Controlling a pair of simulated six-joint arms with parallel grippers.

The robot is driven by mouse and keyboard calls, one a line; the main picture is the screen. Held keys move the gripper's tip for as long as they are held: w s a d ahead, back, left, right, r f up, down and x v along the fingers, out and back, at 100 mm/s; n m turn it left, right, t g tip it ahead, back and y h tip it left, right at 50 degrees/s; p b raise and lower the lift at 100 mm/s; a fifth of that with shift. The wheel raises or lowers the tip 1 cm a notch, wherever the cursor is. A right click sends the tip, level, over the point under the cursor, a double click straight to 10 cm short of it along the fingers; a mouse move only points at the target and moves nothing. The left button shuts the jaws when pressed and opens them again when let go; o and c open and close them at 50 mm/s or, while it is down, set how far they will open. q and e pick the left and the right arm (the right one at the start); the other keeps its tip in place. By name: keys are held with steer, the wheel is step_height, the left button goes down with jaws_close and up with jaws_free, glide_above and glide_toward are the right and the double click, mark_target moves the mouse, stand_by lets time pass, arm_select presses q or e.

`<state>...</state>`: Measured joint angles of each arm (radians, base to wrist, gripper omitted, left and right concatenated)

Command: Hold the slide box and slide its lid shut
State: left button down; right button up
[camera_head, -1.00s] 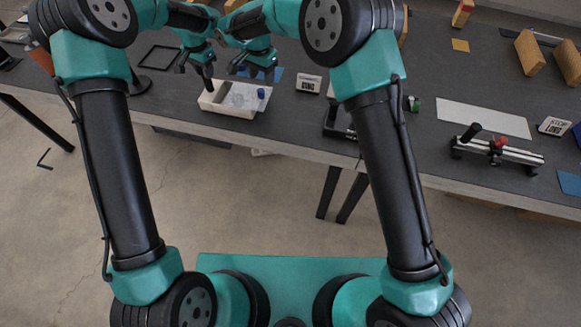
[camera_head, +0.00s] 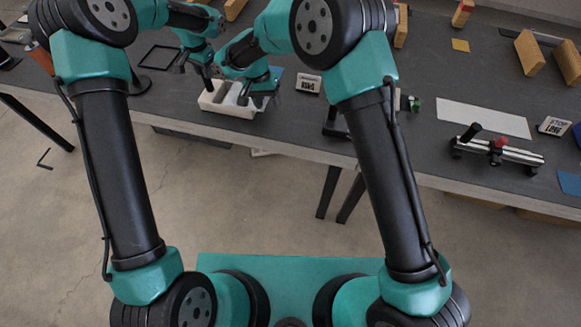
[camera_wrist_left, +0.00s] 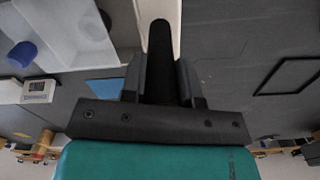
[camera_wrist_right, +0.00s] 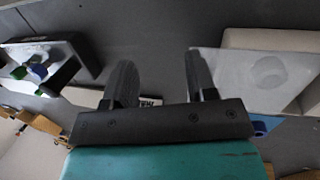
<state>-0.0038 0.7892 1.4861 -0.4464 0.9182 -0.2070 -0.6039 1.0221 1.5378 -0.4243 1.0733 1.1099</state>
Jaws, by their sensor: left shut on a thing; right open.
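The white slide box (camera_head: 230,112) stands near the table's front edge. My left gripper (camera_head: 207,84) is shut on its left wall; in the left wrist view the black fingers (camera_wrist_left: 160,60) straddle the white wall (camera_wrist_left: 176,25). The translucent lid (camera_wrist_right: 235,78) covers part of the box and sticks out past its wall (camera_wrist_right: 275,39) in the right wrist view.
A small printed sign (camera_head: 308,83) stands right of the box. A black frame (camera_head: 160,57) lies behind left, and a blue patch lies behind the box. A clamp-like rail (camera_head: 497,150) and a white sheet (camera_head: 483,117) are further right.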

steer(key=s+d+f+n+h, duration=0.1)
steer(key=s+f+n, duration=0.1)
steer(key=s+f, duration=0.1)
steer(key=s+d+f+n+g+h, duration=0.1)
steer(key=s+d+f+n, duration=0.1)
steer(key=s, duration=0.2)
steer(key=s+d+f+n+h, duration=0.1)
steer(key=s+d+f+n, duration=0.1)
steer(key=s+f, duration=0.1)
steer(key=shift+s+f+g, duration=0.15)
steer(key=shift+f+g, duration=0.15)
steer(key=shift+f, duration=0.05)
steer(key=s+d+f+n+h, duration=0.1)
steer(key=s+d+f+n, duration=0.1)
steer(key=s+f+n, duration=0.3)
steer(key=shift+s+d+t, duration=0.3)
steer(key=shift+t, duration=0.1)
